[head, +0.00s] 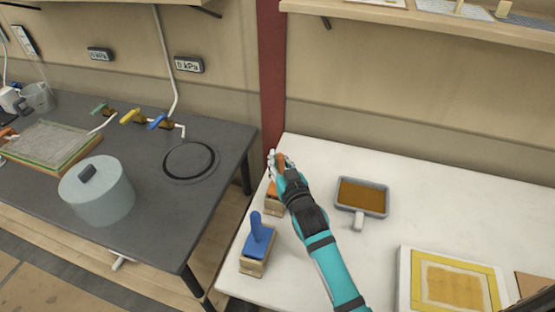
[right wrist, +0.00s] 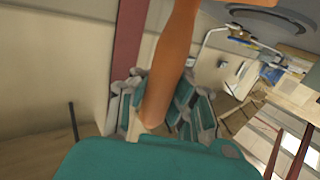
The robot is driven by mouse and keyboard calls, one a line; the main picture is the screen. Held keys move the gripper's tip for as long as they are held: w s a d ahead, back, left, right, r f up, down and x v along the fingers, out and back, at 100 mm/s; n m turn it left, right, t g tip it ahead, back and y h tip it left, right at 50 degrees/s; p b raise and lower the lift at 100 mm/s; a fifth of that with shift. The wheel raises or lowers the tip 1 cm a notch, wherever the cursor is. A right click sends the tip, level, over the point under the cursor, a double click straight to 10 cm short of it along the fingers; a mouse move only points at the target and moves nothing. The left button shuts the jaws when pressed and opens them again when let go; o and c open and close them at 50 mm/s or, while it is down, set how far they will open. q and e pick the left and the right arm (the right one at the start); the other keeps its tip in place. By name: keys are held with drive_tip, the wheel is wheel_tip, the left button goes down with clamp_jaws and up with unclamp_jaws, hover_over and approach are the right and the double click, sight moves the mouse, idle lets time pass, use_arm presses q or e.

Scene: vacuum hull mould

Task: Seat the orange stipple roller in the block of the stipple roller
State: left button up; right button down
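The orange stipple roller's handle (head: 281,158) rises upright at the tip of my right gripper (head: 284,166). In the right wrist view the handle (right wrist: 168,75) runs between the fingers, which close around it. A small wooden block (head: 273,210) stands just below the gripper on the white table, with an orange part (head: 271,189) of the roller at its top. My gripper and forearm partly cover this spot, so I cannot tell whether the roller sits fully in the block. My left gripper is not in view.
A grey tray (head: 376,183) with brown content lies to the right. A yellow-framed panel (head: 414,279) is at front right. The grey bench (head: 150,237) with a pot (head: 103,199) is at left.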

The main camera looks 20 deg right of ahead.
drive_tip(key=shift+f, duration=0.2)
drive_tip(key=c, duration=2)
unclamp_jaws()
drive_tip(key=o, duration=0.6)
drive_tip(key=s+r, duration=0.1)
drive_tip(key=s, duration=1.1)
drive_tip(key=shift+d, duration=0.2)
